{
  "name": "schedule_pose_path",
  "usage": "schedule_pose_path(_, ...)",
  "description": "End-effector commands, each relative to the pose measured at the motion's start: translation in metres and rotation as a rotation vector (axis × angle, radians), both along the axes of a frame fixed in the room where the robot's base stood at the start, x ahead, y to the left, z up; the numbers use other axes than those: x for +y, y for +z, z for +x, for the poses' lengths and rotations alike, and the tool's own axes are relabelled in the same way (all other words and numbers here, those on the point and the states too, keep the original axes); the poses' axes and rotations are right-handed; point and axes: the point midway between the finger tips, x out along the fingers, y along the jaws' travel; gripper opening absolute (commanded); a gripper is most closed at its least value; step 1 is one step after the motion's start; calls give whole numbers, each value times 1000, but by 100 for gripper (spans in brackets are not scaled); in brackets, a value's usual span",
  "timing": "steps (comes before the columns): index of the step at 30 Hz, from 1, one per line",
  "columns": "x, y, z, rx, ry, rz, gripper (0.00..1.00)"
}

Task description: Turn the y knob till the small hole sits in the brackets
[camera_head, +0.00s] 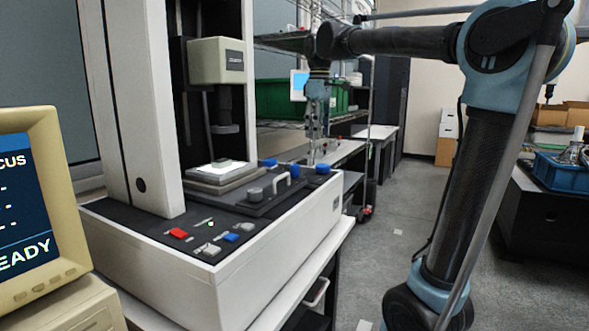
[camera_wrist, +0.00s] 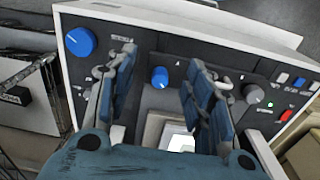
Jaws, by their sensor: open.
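In the wrist view the large blue knob (camera_wrist: 80,41) is at upper left, outside my fingers. The smaller blue knob (camera_wrist: 160,77) shows in the gap between them. I cannot read which is the y knob. My gripper (camera_head: 313,152) is open and empty, pointing down near the corner knob; its fingers also show in the wrist view (camera_wrist: 160,62). The monitor (camera_head: 22,215) is cut off at left; no hole or brackets show.
A grey knob (camera_head: 256,195) and a raised handle (camera_head: 285,180) stand on the panel. Red (camera_head: 179,233) and blue (camera_head: 231,238) buttons lie in front. The stage (camera_head: 223,173) sits under the lens head (camera_head: 217,60). A shelf with a green bin (camera_head: 275,98) is behind.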

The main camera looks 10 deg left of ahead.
Motion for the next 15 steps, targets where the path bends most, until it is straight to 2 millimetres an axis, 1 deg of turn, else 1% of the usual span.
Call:
schedule_pose_path(1, 18, 9, 5, 4, 45, -3, 48)
schedule_pose_path(3, 37, 20, 10, 11, 102, -8, 48)
schedule_pose_path(6, 59, 30, 14, 18, 165, -14, 48)
schedule_pose_path(10, 75, 38, 16, 24, 214, -18, 48)
schedule_pose_path(13, 80, 39, 17, 25, 227, -19, 48)
schedule_pose_path(15, 80, 35, 17, 25, 229, -19, 48)
